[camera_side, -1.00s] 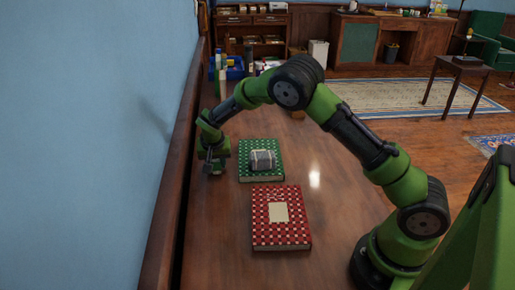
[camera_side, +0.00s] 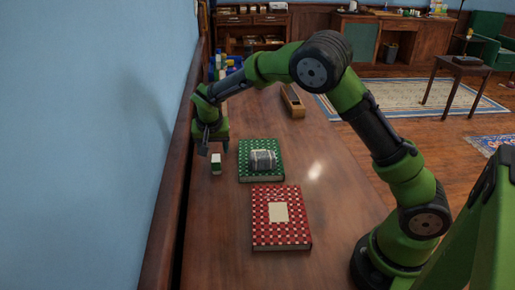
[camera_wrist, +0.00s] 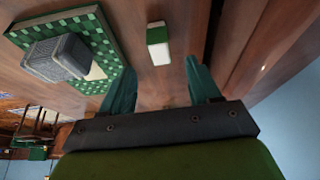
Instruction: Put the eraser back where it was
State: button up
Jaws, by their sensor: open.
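The eraser, a small white and green block (camera_side: 216,163), lies on the wooden table left of the green checkered book (camera_side: 258,174). In the wrist view the eraser (camera_wrist: 158,45) sits apart from the book (camera_wrist: 112,78), just beyond the fingertips. My gripper (camera_side: 214,148) is open and empty, raised above the eraser with a gap between them. In the wrist view its two green fingers (camera_wrist: 160,68) are spread apart with nothing between them.
A grey striped block (camera_side: 263,160) rests on the green book. A red checkered book (camera_side: 281,228) with a pale square lies in front. A wooden box (camera_side: 293,100) stands farther back. A wooden ledge and blue wall run close on the left. The table's right side is clear.

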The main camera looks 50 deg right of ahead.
jog(key=s+a+r+n+t+y, duration=0.15)
jog(key=s+r+y, duration=0.25)
jog(key=s+r, duration=1.1)
jog(key=s+a+n+t+y, duration=0.1)
jog(key=s+a+n+t, duration=0.1)
jog(key=s, duration=1.3)
jog(key=shift+r+n, duration=0.35)
jog(key=shift+n, duration=0.4)
